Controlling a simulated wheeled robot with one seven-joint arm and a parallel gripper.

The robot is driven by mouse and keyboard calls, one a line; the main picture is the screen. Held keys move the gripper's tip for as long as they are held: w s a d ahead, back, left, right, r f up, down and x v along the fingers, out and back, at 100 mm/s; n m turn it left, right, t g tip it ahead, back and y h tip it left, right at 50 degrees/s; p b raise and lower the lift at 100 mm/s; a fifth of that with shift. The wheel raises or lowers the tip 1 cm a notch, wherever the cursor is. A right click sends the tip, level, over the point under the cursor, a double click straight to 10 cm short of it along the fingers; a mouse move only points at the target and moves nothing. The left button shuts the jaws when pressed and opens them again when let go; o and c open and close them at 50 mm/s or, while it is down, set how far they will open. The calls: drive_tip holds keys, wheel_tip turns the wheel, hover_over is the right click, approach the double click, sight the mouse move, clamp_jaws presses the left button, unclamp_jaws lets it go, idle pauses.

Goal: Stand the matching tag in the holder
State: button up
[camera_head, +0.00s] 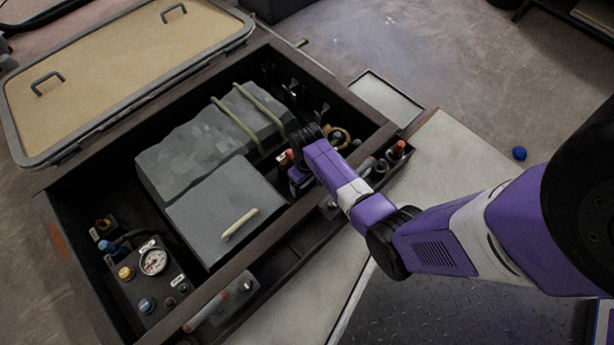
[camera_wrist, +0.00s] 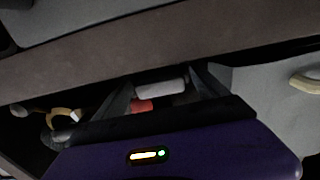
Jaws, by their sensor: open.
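My gripper (camera_head: 292,172) reaches into the open dark box at its right part, and my own arm hides much of that spot in the head view. In the wrist view my gripper (camera_wrist: 163,88) is open, its two dark fingers apart. A pale cylinder-like piece (camera_wrist: 160,88) and a small red piece (camera_wrist: 141,106) show between or beyond the fingers. I cannot tell if either touches them. I cannot make out for sure which thing is the matching tag or the holder. Small white labels (camera_head: 178,280) sit on the gauge panel at the lower left.
Grey blocks (camera_head: 200,150) with pale straps fill the box's middle. A gauge panel (camera_head: 153,262) stands at its lower left. The box rim (camera_head: 235,265) runs close by the gripper. A blue ball (camera_head: 519,153) lies on the floor.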

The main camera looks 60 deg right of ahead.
drive_tip(key=shift+r, duration=0.1)
wheel_tip(320, 180, up, 8)
drive_tip(key=p, duration=0.5)
drive_tip(key=shift+f, duration=0.2)
